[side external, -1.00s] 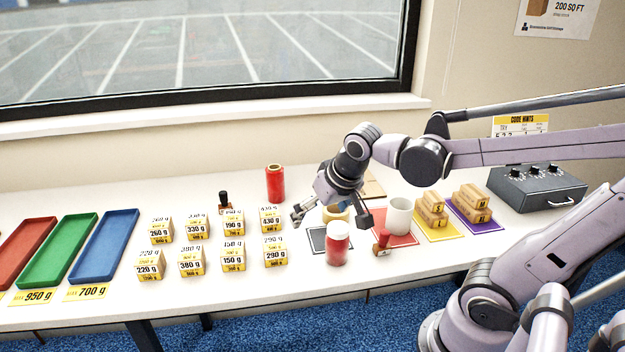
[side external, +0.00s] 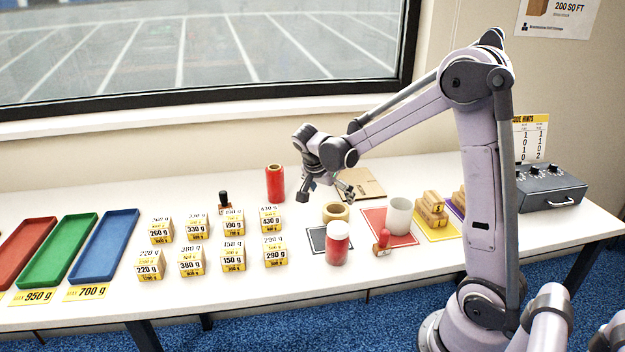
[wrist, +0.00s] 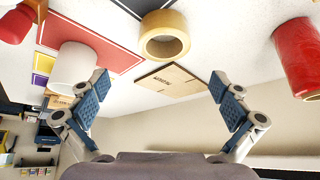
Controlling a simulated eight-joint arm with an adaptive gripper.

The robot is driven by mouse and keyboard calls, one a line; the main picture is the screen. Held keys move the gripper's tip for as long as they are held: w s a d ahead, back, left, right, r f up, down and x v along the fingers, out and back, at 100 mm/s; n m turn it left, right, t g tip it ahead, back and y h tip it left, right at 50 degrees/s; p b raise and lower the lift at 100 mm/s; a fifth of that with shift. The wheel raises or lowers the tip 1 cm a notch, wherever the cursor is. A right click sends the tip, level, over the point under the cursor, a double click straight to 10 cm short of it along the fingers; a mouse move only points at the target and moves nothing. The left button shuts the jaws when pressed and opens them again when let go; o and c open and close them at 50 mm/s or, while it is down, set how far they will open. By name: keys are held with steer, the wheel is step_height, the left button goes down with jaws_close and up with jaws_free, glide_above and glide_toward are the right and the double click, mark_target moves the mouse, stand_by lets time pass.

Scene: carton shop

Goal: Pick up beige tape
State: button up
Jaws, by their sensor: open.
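A white cup (side external: 399,215) stands on a red mat (side external: 374,221) right of the tape, with a red-handled stamp (side external: 382,243) in front. A red roll (side external: 275,184) stands back left. A flat cardboard piece (side external: 362,185) lies behind. Several weight-labelled boxes (side external: 233,259) fill the left.

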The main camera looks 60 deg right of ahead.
mark_target(336, 209)
steer(key=x, duration=0.3)
steer(key=shift+d+f, duration=0.15)
steer(key=shift+f, duration=0.25)
steer(key=shift+w+a+x, duration=0.1)
steer(key=shift+x, duration=1.2)
steer(key=shift+w+a+x, duration=0.1)
steer(key=shift+w+x, duration=0.05)
steer(key=shift+x, duration=1.2)
steer(key=c, duration=1.2)
